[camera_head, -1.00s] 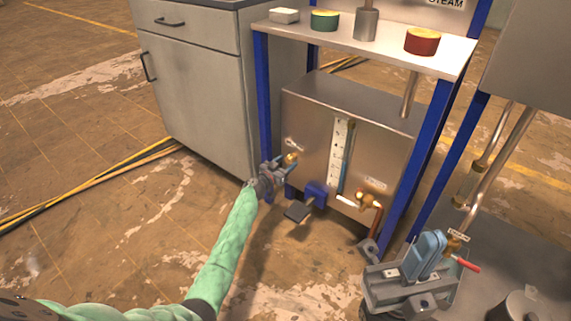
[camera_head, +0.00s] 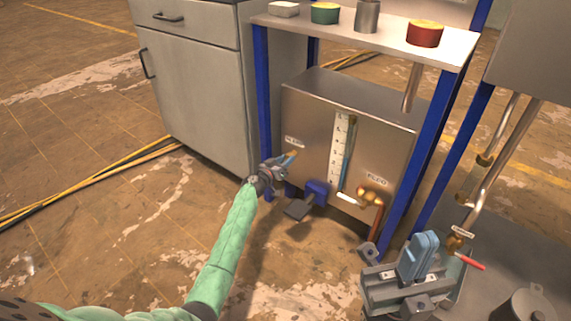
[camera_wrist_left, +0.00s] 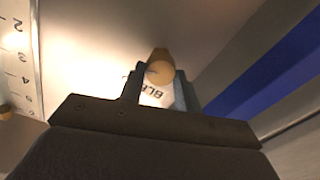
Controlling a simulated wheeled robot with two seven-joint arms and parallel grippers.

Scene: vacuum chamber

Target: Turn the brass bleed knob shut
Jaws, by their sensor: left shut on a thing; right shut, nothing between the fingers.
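The brass knob (camera_wrist_left: 160,68) sticks out from the front of a steel box, beside a label beginning "BLE" (camera_wrist_left: 152,90) in the left wrist view. My left gripper (camera_wrist_left: 158,88) is shut on the knob, one finger on each side. In the head view my left gripper (camera_head: 287,163) is at the box's lower left front and hides most of the knob. My right gripper (camera_head: 427,243) is at the lower right, its blue-grey fingers together and empty, well apart from the knob.
The steel box (camera_head: 310,110) carries a sight gauge (camera_head: 336,150) and a second brass fitting (camera_head: 371,194) at the right. A blue foot (camera_head: 316,190) sits below. Blue posts (camera_head: 262,100) hold a shelf above. A red-handled valve (camera_head: 470,262) is by my right gripper.

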